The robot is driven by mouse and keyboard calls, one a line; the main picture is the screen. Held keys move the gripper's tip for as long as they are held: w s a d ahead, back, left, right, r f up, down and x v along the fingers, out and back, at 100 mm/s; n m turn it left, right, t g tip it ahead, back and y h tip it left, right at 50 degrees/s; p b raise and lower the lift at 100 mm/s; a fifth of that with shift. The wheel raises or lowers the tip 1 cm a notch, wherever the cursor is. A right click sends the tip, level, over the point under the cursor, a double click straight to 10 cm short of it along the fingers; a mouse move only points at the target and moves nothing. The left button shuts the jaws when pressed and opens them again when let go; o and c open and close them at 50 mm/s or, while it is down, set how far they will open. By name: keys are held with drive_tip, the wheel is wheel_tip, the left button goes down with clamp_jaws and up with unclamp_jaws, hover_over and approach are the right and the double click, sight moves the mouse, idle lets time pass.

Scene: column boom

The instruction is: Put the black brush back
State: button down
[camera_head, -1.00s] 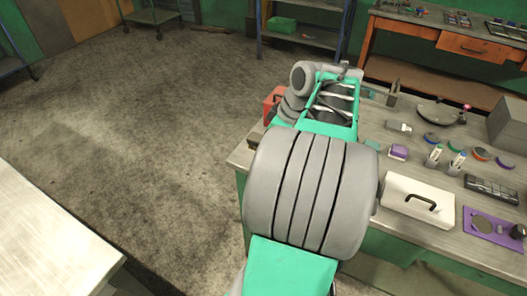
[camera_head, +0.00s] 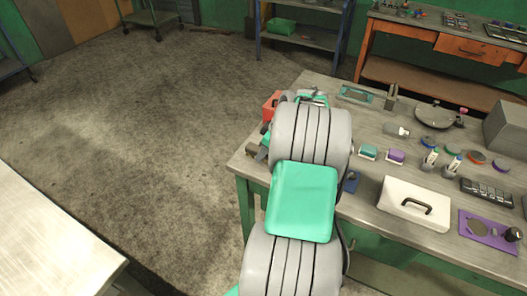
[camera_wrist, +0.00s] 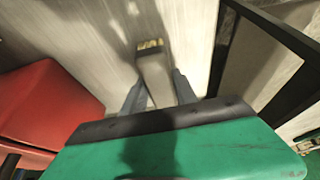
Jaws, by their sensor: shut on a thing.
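In the wrist view my gripper (camera_wrist: 158,84) is shut on a greyish, tapered piece with a tan, bristle-like end (camera_wrist: 151,45). It looks like the brush, though I see it nearly end-on and it shows grey rather than clearly black. The bristle end points away from my palm, over a pale tabletop. I cannot tell whether it touches the surface. In the head view my arm hides most of the gripper and the held brush, at the left far part of the workbench (camera_head: 375,225).
A red box (camera_wrist: 45,100) is close on the left in the wrist view; a black frame (camera_wrist: 270,40) is on the right. In the head view a teal tray (camera_head: 355,95), a purple block (camera_head: 396,156), bottles and a white handled box (camera_head: 415,203) occupy the bench. Floor at left is clear.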

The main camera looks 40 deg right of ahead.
drive_tip(key=c, duration=1)
unclamp_jaws()
drive_tip(key=shift+f, duration=0.1)
drive_tip(key=shift+o, duration=0.2)
drive_tip(key=v, duration=1.1)
drive_tip(key=shift+r, duration=0.3)
drive_tip(key=w+a+r+m+g, duration=0.1)
drive_tip(key=w+a+r+m, duration=0.15)
drive_tip(key=a, duration=1.75)
drive_tip(key=s+a+f, duration=0.1)
drive_tip(key=s+a, duration=0.3)
drive_tip(key=a, duration=0.2)
drive_tip(key=s+a+f+m+h, duration=0.1)
drive_tip(key=s+a, duration=0.3)
drive_tip(key=a, duration=0.3)
drive_tip(key=shift+s+f+h, duration=0.2)
drive_tip(key=shift+f+h, duration=0.1)
drive_tip(key=shift+f, duration=0.1)
